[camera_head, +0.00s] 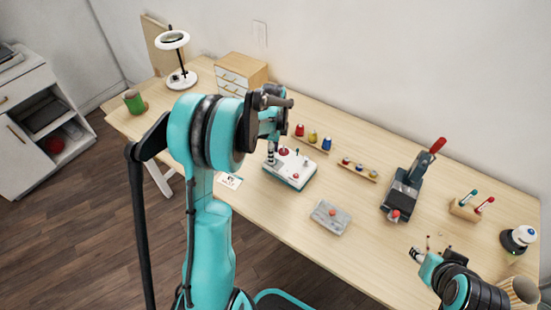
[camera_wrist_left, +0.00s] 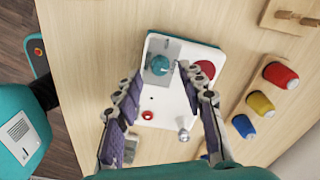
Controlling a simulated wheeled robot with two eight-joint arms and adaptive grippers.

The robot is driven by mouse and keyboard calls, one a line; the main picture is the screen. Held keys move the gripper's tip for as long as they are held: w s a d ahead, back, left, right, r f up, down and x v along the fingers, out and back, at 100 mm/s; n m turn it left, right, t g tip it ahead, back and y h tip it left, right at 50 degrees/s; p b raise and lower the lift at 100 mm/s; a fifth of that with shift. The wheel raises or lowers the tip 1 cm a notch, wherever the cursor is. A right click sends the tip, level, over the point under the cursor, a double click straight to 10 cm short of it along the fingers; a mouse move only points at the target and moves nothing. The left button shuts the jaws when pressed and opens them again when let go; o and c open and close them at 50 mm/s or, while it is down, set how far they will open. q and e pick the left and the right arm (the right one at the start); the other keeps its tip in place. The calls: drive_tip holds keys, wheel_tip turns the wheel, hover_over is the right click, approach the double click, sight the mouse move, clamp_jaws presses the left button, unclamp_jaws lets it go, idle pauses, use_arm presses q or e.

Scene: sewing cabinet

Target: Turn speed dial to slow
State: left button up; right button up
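The white control box (camera_head: 288,179) with a teal base sits on the table, left of centre in the head view. In the left wrist view the box (camera_wrist_left: 172,100) carries a round teal dial (camera_wrist_left: 158,66) on a grey plate, a red dome (camera_wrist_left: 206,69), a small red button (camera_wrist_left: 147,115) and a silver knob (camera_wrist_left: 183,136). My left gripper (camera_wrist_left: 160,72) is open, its fingers pointing down at the box on either side of the dial; contact cannot be told. In the head view it (camera_head: 270,152) hides the dial. My right gripper (camera_head: 416,254) is over the table's right front, its opening unclear.
A grey block (camera_head: 331,216) lies in front of the box. Coloured spools (camera_head: 313,137) stand behind it. A dark machine with a red handle (camera_head: 404,190) stands to the right. A lamp (camera_head: 181,79), small drawers (camera_head: 240,72) and a green cup (camera_head: 133,102) stand at the left.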

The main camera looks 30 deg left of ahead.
use_arm(q)
drive_tip(key=shift+f+b, duration=0.35)
drive_tip(key=shift+f, duration=0.95)
clamp_jaws()
